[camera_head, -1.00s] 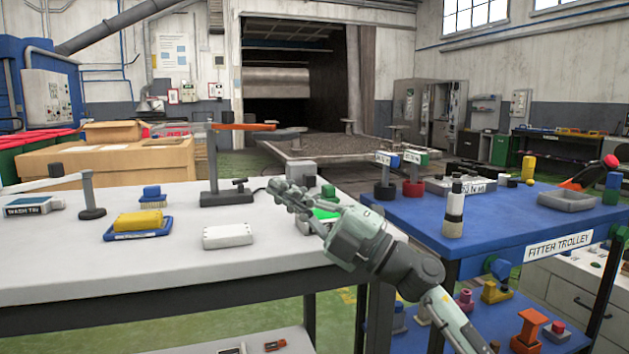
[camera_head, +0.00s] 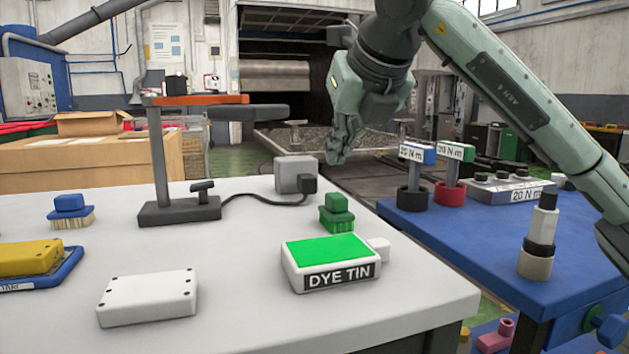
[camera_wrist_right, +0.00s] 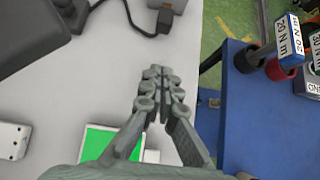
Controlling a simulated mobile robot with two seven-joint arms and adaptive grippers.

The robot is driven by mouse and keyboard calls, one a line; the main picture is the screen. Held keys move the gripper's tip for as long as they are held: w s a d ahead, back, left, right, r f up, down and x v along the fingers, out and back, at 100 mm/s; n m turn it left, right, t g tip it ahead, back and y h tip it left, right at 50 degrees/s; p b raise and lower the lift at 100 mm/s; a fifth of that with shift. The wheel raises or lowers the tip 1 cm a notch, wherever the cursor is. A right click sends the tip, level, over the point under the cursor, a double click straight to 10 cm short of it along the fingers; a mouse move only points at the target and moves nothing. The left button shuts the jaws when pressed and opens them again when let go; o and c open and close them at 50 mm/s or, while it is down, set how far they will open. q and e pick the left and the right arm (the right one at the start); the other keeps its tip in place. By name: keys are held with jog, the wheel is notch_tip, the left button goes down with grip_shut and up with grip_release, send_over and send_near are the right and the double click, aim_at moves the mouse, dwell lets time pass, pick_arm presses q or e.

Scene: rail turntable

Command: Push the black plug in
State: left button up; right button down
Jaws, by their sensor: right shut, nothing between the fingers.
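The black plug (camera_head: 308,184) is at the front right side of a grey socket box (camera_head: 290,174) near the table's far right edge. Its black cord (camera_head: 258,200) runs left to a dark stand. The wrist view shows the plug (camera_wrist_right: 164,22) right against the box (camera_wrist_right: 165,4); I cannot tell how deep it sits. My right gripper (camera_head: 337,153) is shut and empty, in the air to the right of the box and above it. In the wrist view the gripper (camera_wrist_right: 157,72) appears below the plug, apart from it. My left gripper is not in view.
A green brush (camera_head: 337,213) stands just in front of the plug. The dye tin (camera_head: 332,264) and a white box (camera_head: 148,298) are nearer on the white table (camera_head: 230,325). The dark stand (camera_head: 180,210) is left. A blue trolley (camera_head: 480,232) stands right, beyond a gap.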

aim_at(308, 176)
jog(key=x, duration=0.9)
jog(key=shift+w+a+f, duration=0.1)
jog(key=shift+f, duration=0.1)
jog(key=w, duration=0.1)
jog(key=w+a, duration=0.1)
jog(key=w, duration=0.1)
jog(key=shift+w+f+p, duration=0.15)
jog(key=shift+f+p, duration=0.05)
jog(key=shift+p, duration=0.2)
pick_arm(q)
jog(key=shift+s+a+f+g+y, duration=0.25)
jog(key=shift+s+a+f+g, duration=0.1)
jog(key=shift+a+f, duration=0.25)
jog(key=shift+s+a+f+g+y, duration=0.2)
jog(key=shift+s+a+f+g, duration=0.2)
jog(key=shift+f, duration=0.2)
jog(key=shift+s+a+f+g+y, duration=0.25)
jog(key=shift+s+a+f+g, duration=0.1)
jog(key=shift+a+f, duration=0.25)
pick_arm(e)
jog(key=shift+w+a, duration=0.2)
jog(key=shift+w, duration=0.3)
